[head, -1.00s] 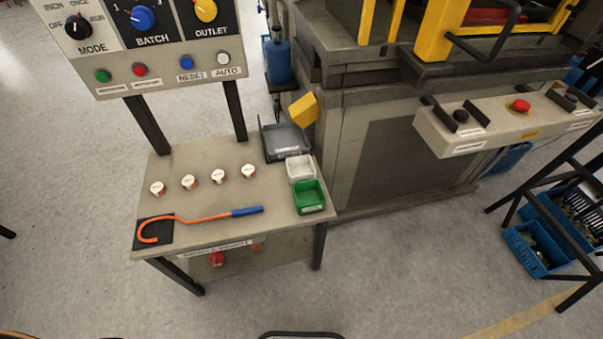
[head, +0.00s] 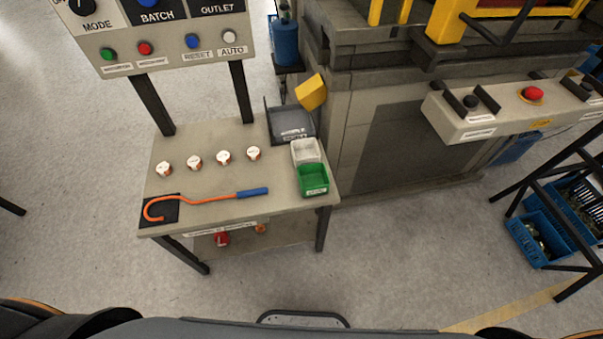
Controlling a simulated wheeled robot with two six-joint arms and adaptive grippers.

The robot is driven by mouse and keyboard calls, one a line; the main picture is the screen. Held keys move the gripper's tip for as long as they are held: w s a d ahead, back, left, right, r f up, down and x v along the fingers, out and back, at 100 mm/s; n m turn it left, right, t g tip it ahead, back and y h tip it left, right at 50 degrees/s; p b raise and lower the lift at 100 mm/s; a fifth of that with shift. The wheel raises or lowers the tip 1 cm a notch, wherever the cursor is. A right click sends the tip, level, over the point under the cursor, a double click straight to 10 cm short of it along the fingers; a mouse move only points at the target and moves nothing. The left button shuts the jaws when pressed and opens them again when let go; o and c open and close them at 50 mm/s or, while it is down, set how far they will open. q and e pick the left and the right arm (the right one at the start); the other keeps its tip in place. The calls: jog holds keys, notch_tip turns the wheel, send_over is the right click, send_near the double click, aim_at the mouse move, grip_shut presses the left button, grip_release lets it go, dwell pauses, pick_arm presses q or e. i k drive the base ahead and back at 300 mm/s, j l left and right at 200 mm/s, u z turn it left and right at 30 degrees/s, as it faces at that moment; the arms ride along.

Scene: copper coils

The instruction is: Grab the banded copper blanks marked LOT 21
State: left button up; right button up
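Several small copper blanks with white tops stand in a row on the small table (head: 225,205): the leftmost blank (head: 164,169), a second blank (head: 195,163), a third blank (head: 224,157) and the rightmost blank (head: 254,153). Their lot marks are too small to read, and I cannot tell their bands apart. Neither of my grippers is in view. No blank is held in this view.
An orange hook with a blue handle (head: 253,192) lies along the table's front. A grey bin (head: 292,126), a white bin (head: 306,152) and a green bin (head: 313,180) stand at the right. A control panel (head: 180,50) rises behind. Floor in front is clear.

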aim_at(254, 153)
jog(key=j+u, duration=0.45)
jog(key=i+j+u, duration=0.15)
jog(key=j+u, duration=0.35)
